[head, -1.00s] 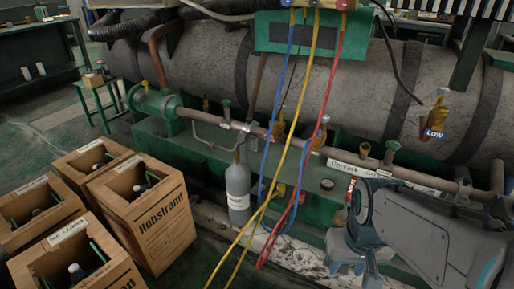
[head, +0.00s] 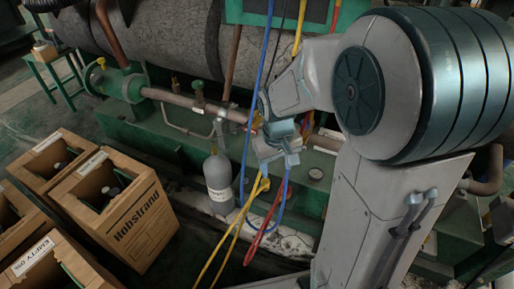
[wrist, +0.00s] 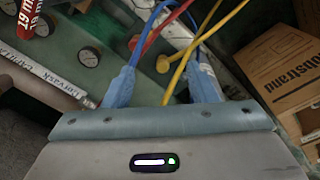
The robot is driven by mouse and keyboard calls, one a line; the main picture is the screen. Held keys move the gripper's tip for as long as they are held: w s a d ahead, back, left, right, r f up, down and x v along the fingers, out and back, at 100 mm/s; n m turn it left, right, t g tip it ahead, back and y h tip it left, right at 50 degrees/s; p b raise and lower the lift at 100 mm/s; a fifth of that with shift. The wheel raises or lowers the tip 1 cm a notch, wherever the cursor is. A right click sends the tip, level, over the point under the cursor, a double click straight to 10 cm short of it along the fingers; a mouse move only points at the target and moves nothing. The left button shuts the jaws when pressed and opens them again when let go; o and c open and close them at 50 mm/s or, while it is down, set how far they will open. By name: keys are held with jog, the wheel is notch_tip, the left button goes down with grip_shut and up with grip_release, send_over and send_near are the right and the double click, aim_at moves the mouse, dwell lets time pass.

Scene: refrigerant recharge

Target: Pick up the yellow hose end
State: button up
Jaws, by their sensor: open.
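The yellow hose (head: 231,238) hangs down the front of the machine and runs toward the bottom edge in the head view; my arm hides part of it. My gripper (head: 274,172) is open, low in front of the hoses. In the wrist view my gripper (wrist: 161,76) has its two blue fingers apart, and the yellow hose (wrist: 180,72) passes through the gap between them as seen from the camera. I cannot tell how far it is from the fingers. Nothing is seen gripped.
A red hose (head: 262,236) and a blue hose (head: 246,130) hang close beside the yellow one. A grey cylinder (head: 218,182) stands to the left. Cardboard boxes (head: 136,225) fill the lower left. A pressure gauge (wrist: 90,57) and pipework lie near my gripper.

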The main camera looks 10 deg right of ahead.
jog(key=n+p, duration=0.2)
jog(key=p, duration=0.3)
send_over(265, 180)
notch_tip(265, 180, down, 5)
jog(key=shift+g+y, duration=0.3)
jog(key=f+b, duration=0.1)
jog(key=f, duration=0.2)
jog(key=f+b, duration=0.1)
jog(key=f, duration=0.2)
jog(key=f+b, duration=0.1)
jog(key=f, duration=0.2)
jog(key=shift+w+d, duration=0.15)
jog(key=shift+w, duration=0.15)
jog(key=f+b, duration=0.2)
jog(key=f, duration=0.1)
jog(key=f+b, duration=0.1)
jog(key=f, duration=0.1)
jog(key=shift+s, duration=0.35)
jog(key=c, duration=1)
